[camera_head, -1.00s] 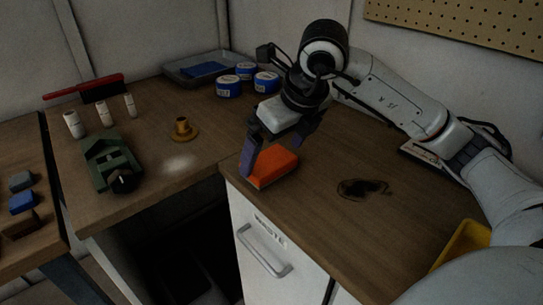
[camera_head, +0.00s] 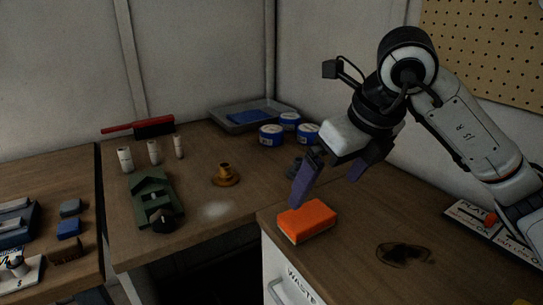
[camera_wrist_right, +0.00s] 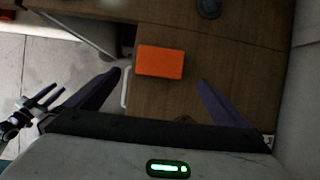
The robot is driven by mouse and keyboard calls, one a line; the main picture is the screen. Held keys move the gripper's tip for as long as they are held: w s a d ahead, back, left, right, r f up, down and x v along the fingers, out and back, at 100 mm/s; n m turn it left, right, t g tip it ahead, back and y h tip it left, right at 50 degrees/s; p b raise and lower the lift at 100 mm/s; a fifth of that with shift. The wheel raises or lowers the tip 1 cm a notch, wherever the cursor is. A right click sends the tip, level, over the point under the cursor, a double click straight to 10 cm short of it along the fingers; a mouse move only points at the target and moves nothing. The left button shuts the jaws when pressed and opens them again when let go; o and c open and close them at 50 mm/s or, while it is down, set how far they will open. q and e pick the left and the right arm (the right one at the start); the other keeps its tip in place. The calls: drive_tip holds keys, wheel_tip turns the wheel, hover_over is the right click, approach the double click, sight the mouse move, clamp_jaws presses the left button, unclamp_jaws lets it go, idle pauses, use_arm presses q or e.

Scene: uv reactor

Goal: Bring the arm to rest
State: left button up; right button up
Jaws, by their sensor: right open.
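My right gripper (camera_head: 333,178) is open and empty, raised above the wooden counter (camera_head: 345,235). Its purple fingers also show spread apart in the right wrist view (camera_wrist_right: 160,92). An orange sponge (camera_head: 307,221) lies on the counter below and a little left of the fingers, apart from them. In the right wrist view the sponge (camera_wrist_right: 160,62) shows beyond the gap between the fingertips. My right arm reaches in from the right side of the head view. My left gripper is not in the head view.
A dark stain (camera_head: 403,254) marks the counter at right. A brass part (camera_head: 225,175), a green device (camera_head: 156,200), white cylinders (camera_head: 153,152), blue-labelled tins (camera_head: 271,135) and a grey tray (camera_head: 226,122) stand on the bench behind. A sign (camera_head: 474,219) lies at right. A pegboard hangs on the wall.

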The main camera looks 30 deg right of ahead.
sight(309, 216)
drive_tip(key=b+x, duration=0.1)
drive_tip(key=x, duration=1.1)
drive_tip(key=shift+f, duration=0.25)
wheel_tip(309, 216, up, 3)
drive_tip(key=shift+f, duration=0.1)
drive_tip(key=shift+r, duration=0.55)
drive_tip(key=shift+f, duration=0.1)
